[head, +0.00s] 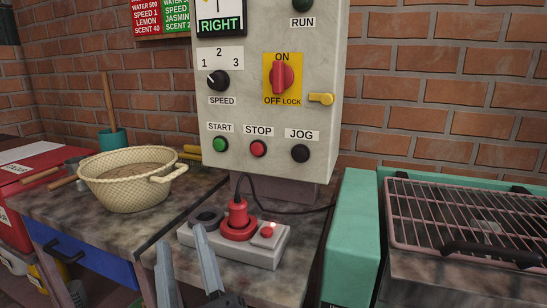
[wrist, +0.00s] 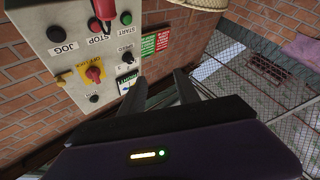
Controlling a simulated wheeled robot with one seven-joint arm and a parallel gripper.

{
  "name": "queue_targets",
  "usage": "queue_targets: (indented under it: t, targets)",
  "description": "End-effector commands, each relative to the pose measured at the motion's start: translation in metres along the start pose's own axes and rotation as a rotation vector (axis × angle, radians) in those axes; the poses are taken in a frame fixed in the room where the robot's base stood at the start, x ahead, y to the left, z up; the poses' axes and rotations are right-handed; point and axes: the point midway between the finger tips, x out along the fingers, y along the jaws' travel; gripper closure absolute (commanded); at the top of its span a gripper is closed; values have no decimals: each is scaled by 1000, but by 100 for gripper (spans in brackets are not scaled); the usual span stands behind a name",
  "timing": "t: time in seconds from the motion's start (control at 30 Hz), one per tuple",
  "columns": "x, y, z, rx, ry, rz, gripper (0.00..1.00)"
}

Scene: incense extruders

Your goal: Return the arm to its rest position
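My gripper (head: 182,240) shows at the bottom of the head view, its two grey fingers spread apart with nothing between them. The fingers are in front of a grey power strip (head: 265,250) with a red plug (head: 237,220) in it; I cannot tell how near they are. In the wrist view my gripper (wrist: 158,82) also shows open and empty, with the control panel (wrist: 85,45) tilted at the upper left. The rest of my arm is mostly out of the head view.
The control box (head: 270,120) stands behind the strip, its red switch (head: 281,77) upright towards ON. A woven basket (head: 130,190) sits on the left counter. A green-sided unit with a wire rack (head: 470,215) stands at the right.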

Motion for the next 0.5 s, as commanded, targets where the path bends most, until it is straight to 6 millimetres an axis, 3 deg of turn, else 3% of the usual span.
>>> queue_targets:
  t: [0.03, 0.2, 0.5]
  targets:
    - [-19, 3, 20, 10, -21, -18, 62]
    - [-79, 16, 64, 59, -64, -57, 62]
    - [-191, 56, 113, 157, -169, -32, 62]
